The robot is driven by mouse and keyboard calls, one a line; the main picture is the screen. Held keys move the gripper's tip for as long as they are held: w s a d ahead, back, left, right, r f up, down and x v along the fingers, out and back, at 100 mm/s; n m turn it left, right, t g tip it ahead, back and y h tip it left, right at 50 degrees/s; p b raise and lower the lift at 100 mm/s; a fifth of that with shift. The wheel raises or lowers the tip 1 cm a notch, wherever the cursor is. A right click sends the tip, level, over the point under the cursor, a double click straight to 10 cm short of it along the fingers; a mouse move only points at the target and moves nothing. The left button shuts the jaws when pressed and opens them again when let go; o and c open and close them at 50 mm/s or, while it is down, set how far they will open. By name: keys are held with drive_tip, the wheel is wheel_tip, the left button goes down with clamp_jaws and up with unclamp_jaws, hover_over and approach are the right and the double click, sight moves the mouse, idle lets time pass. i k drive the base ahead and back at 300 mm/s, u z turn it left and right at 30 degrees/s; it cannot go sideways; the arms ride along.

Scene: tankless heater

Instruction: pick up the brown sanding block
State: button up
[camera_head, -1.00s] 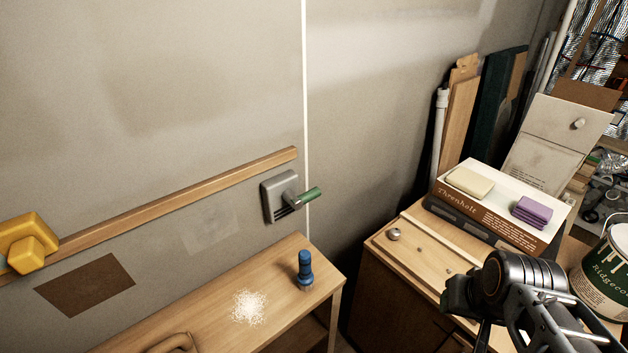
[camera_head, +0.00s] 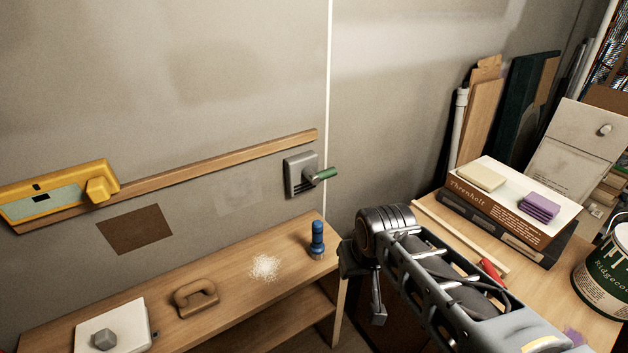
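The brown sanding block (camera_head: 196,298), a tan-brown piece with a loop-shaped handle, rests on the wooden bench at the lower left. It stands apart from my gripper (camera_head: 362,290), which is to its right, by the bench's right end. My gripper is seen partly, below the dark wrist joint of my arm. Its fingers are small and dark, and I cannot tell whether they are open or shut. Nothing shows held in it.
On the bench (camera_head: 225,270) are a white box with a grey knob (camera_head: 112,328), a white shavings pile (camera_head: 265,267) and a blue-handled tool (camera_head: 317,240). A grey wall switch with a green lever (camera_head: 303,175) juts out above.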

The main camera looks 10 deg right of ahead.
sight(195, 294)
drive_tip(key=u, duration=1.4)
